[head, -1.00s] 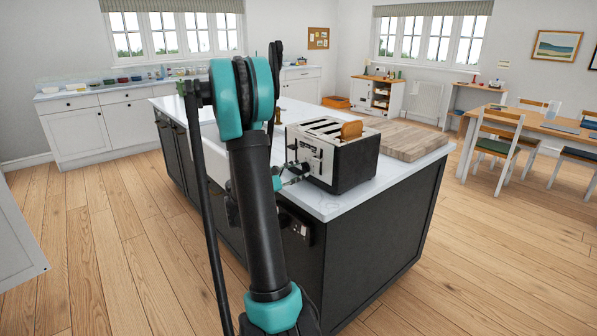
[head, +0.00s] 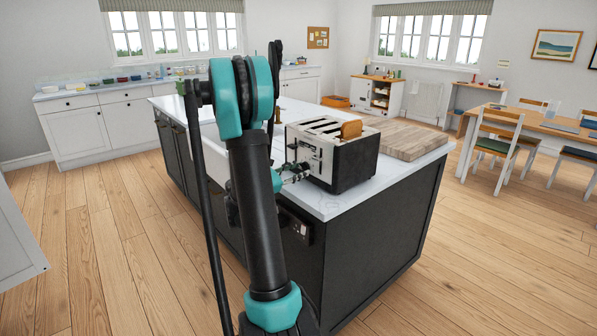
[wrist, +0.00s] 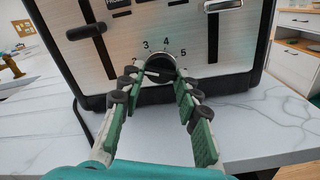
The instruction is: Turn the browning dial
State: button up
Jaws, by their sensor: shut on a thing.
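The toaster (head: 350,168) stands on the island worktop, with a black and steel body and a bread slice (head: 351,129) in one slot. Its black browning dial (wrist: 161,66) sits low on the steel front in the wrist view, with numbers around its upper edge. A light mark shows on the dial's left part. My gripper (wrist: 160,80) is shut on the dial, one green-padded finger on each side. In the head view my gripper (head: 292,171) is at the toaster's front, partly hidden by my arm.
A wooden board (head: 405,140) lies behind the toaster. The white worktop (wrist: 265,130) in front is clear. The island's dark side (head: 385,235) drops to open floor.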

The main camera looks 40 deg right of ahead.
jog(key=o, duration=1.2)
jog(key=shift+c, duration=0.2)
jog(key=a, duration=1.2)
jog(key=shift+s, duration=0.45)
